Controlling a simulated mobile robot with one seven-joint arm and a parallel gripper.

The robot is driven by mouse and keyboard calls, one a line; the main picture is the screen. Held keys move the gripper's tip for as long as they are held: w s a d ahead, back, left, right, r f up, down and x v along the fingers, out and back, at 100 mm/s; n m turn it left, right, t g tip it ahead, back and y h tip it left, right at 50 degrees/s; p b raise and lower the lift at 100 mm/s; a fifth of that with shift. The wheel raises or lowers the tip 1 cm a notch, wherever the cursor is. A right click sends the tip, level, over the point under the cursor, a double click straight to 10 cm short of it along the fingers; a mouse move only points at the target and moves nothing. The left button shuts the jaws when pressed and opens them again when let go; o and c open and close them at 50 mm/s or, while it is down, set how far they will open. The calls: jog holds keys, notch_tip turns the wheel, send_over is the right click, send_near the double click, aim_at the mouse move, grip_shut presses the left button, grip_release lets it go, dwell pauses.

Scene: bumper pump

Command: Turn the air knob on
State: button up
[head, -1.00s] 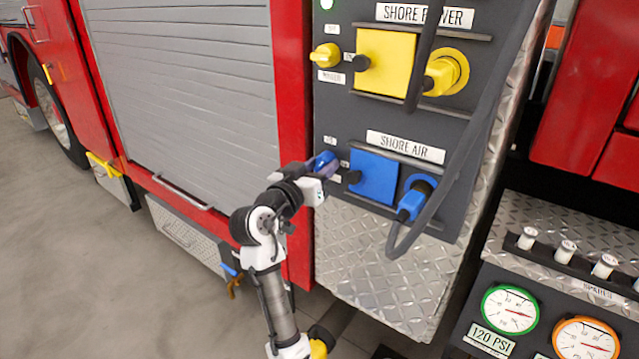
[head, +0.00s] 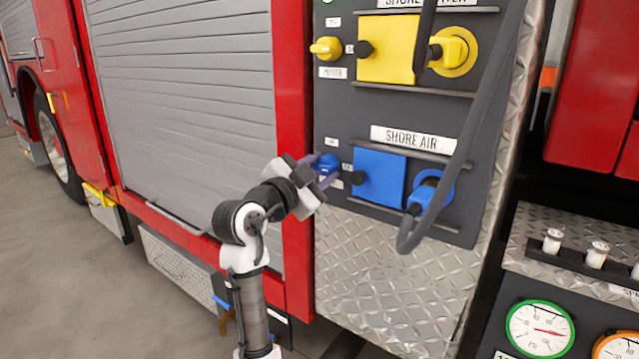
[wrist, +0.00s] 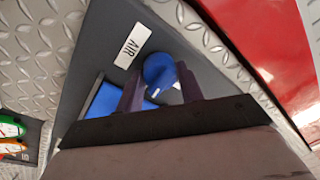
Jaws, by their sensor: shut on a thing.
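The blue air knob (head: 328,162) sits on the dark panel, left of the blue square cover (head: 380,178) and below the SHORE AIR label (head: 410,138). My gripper (head: 321,169) is at the knob, with one dark finger on each side of it, tilted relative to the panel. In the wrist view the knob (wrist: 158,68) shows between the two fingers of my gripper (wrist: 160,75), which is shut on it. A small white mark shows on the blue near the right finger.
A blue plug (head: 420,198) with a thick dark cable (head: 470,140) hangs right of the cover. Above are a yellow knob (head: 326,47) and yellow cover (head: 386,50). A grey roller shutter (head: 180,110) is at left; gauges (head: 540,328) are lower right.

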jog(key=shift+d+m+b, duration=0.1)
jog(key=shift+m+b, duration=0.35)
jog(key=shift+m, duration=0.25)
jog(key=o, duration=1)
jog(key=b+v, duration=0.1)
jog(key=v, duration=1.3)
jog(key=shift+w, duration=0.15)
